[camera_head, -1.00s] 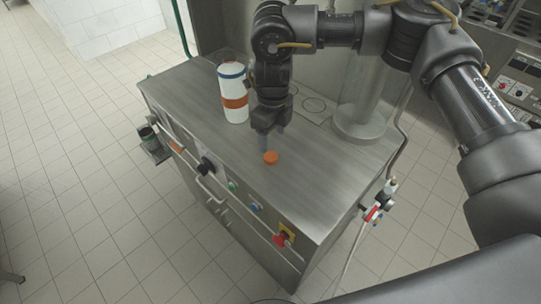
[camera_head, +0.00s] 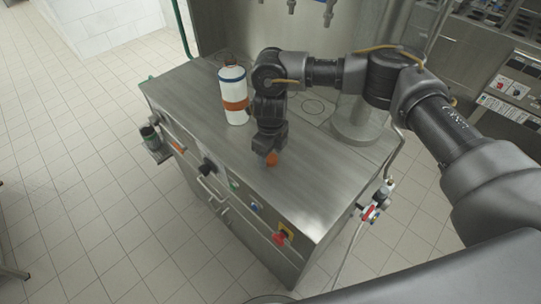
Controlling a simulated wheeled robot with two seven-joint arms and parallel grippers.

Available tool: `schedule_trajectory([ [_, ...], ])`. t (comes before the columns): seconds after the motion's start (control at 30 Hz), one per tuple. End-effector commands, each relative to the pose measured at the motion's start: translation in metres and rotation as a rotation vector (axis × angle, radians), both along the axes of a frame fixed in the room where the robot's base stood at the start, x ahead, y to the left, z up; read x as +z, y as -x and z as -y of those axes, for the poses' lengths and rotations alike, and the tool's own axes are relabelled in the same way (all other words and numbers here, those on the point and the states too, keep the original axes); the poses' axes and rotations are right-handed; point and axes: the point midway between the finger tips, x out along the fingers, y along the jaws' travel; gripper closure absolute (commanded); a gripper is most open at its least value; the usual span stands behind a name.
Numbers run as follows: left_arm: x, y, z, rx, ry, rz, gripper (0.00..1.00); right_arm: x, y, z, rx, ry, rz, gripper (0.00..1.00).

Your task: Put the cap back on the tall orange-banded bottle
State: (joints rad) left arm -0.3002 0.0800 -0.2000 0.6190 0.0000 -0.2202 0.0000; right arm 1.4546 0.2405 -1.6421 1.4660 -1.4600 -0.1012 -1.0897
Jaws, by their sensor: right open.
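The tall white bottle (camera_head: 234,88) stands upright on the steel counter at the back left, with an orange band low on its body and a blue band near the top. A small orange cap (camera_head: 272,159) lies on the counter top in front of the bottle, to its right. My right gripper (camera_head: 268,160) points down at the cap, with its fingertips right by it and partly covering it. The gripper is open; whether the cap sits between the fingers is hard to see. My left gripper is not in view.
The steel counter (camera_head: 185,95) has free room at its left and front right. A round column base (camera_head: 358,128) stands at the back right. Nozzles (camera_head: 328,14) hang at the back. A red button (camera_head: 279,238) and knobs line the front. A small dark cup (camera_head: 150,137) sits on a side bracket.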

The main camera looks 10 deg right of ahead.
Motion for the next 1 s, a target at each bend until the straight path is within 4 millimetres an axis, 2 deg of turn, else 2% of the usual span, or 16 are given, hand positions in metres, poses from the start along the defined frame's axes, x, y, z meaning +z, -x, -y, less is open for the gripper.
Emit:
schedule_trajectory([
  [0.4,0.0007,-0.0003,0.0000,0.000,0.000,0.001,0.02,-0.0042,-0.0001,0.0000,0.000,-0.001,0.001,0.37],
  [0.77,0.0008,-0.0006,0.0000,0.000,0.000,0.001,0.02,-0.0040,-0.0001,0.0001,0.000,0.000,0.001,0.83],
  [1.0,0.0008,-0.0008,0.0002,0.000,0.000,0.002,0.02,-0.0040,-0.0002,0.0002,0.000,0.000,0.001,0.84],
])
